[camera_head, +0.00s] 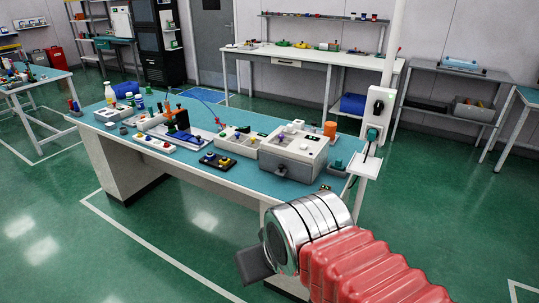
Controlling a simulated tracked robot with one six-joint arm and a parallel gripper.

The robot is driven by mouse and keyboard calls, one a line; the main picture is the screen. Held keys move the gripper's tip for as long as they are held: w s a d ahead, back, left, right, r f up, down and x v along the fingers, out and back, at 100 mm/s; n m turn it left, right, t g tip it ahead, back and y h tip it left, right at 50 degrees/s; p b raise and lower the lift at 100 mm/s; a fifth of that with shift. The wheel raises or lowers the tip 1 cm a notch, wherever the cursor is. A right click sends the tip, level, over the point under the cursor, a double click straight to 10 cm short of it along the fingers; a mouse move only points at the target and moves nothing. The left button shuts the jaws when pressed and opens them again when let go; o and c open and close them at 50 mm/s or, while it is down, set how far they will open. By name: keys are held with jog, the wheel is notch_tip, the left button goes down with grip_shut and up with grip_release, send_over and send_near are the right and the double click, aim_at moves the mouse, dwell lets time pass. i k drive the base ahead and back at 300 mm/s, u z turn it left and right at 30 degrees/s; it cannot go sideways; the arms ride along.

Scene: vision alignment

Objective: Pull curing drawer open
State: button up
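A grey and white box-shaped unit (312,151) stands at the right part of the blue-topped workbench. Its front has a dark grey panel (287,168) with a small handle-like part, which looks like the curing drawer; it appears closed. My arm enters from the lower right with a red ribbed sleeve and a silver wrist. My gripper (254,264) shows as a dark piece at the wrist's left end, in front of and below the bench edge, apart from the unit. Its fingers are seen from behind, so their opening is hidden. I see nothing held.
The workbench (230,168) also carries small trays, bottles and a black pad with coloured parts (217,160) left of the unit. An orange cylinder (330,129) stands behind it. A white post with a small shelf (366,167) rises at the bench's right end. The green floor in front is clear.

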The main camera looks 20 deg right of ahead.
aim_at(282, 166)
jog(key=u, duration=0.15)
jog(key=i, duration=1.25)
jog(key=z, duration=0.2)
